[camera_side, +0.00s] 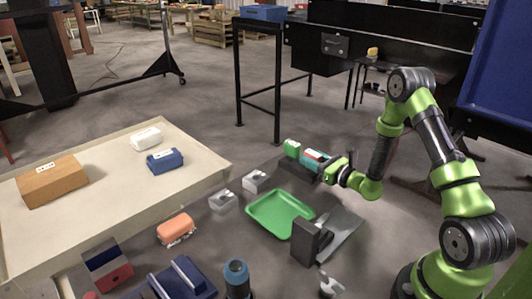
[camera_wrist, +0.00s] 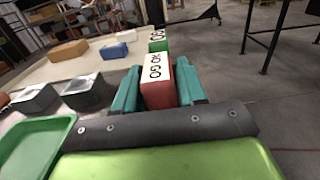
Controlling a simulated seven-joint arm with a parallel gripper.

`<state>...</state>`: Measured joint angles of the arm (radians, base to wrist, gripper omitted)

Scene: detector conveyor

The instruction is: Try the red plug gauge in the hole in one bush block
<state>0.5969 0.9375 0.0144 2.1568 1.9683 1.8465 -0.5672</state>
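The red plug gauge (camera_wrist: 158,92) is a red block with a white "NO GO" label. In the wrist view it stands between the teal fingers of my gripper (camera_wrist: 158,82), with no clear gap on either side. My gripper also shows in the side view (camera_side: 318,160), low over a dark stand (camera_side: 298,172). A green gauge block (camera_side: 292,148) is just beyond it, also seen in the wrist view (camera_wrist: 158,46). Two grey blocks (camera_side: 223,201) (camera_side: 256,181), perhaps the bush blocks, sit to the left. I cannot make out their holes.
A green tray (camera_side: 279,214) lies in front of the stand, with a dark upright fixture (camera_side: 306,243) beside it. A cream conveyor tray (camera_side: 95,165) at left carries brown, white and blue boxes. An orange item (camera_side: 176,229) and a blue cylinder (camera_side: 237,278) stand nearer.

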